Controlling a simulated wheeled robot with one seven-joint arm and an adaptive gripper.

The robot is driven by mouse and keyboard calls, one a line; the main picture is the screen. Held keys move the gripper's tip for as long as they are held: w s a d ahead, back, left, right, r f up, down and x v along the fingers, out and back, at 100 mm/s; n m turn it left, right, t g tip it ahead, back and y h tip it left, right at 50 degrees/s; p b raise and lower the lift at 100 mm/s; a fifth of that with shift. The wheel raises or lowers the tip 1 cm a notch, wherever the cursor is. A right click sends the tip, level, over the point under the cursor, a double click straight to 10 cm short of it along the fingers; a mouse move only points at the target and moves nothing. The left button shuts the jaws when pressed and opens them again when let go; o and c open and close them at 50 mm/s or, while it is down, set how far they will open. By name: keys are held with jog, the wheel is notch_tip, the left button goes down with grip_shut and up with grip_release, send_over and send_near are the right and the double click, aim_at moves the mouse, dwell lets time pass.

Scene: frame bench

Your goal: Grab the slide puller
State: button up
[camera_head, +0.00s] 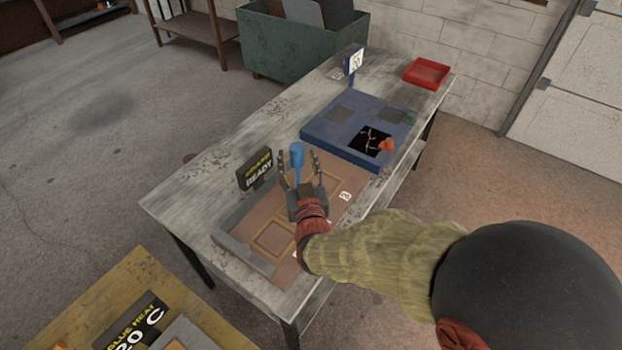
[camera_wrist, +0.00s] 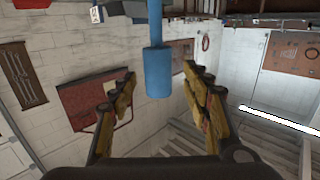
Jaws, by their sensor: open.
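A blue cylinder with a thinner blue stem, which looks like the slide puller (camera_head: 297,153), shows above the workbench in the head view. In the wrist view the slide puller (camera_wrist: 158,72) hangs down from the top edge, its thick end lowest in the picture. My gripper (camera_head: 298,165) is open, with one finger on each side of the blue cylinder. In the wrist view my gripper (camera_wrist: 159,84) shows clear gaps on both sides of it. I cannot tell how the puller is held up.
The workbench (camera_head: 215,163) carries a black READY sign (camera_head: 255,168), a brown board (camera_head: 245,232) with frames, a blue box (camera_head: 345,145) with a dark opening, and a red tray (camera_head: 427,73). A green bin (camera_head: 290,50) stands behind. A yellow table (camera_head: 128,285) is at lower left.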

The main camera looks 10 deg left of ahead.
jog(key=x, duration=0.2)
jog(key=b+x, duration=0.1)
jog(key=x, duration=0.1)
jog(key=f+x, duration=0.1)
jog(key=x, duration=0.1)
jog(key=shift+w, duration=0.2)
jog(key=shift+w+a+b, duration=0.2)
jog(key=shift+w+b, duration=0.1)
jog(key=shift+w, duration=0.25)
jog(key=c, duration=1.2)
grip_shut()
jog(key=shift+r, duration=0.15)
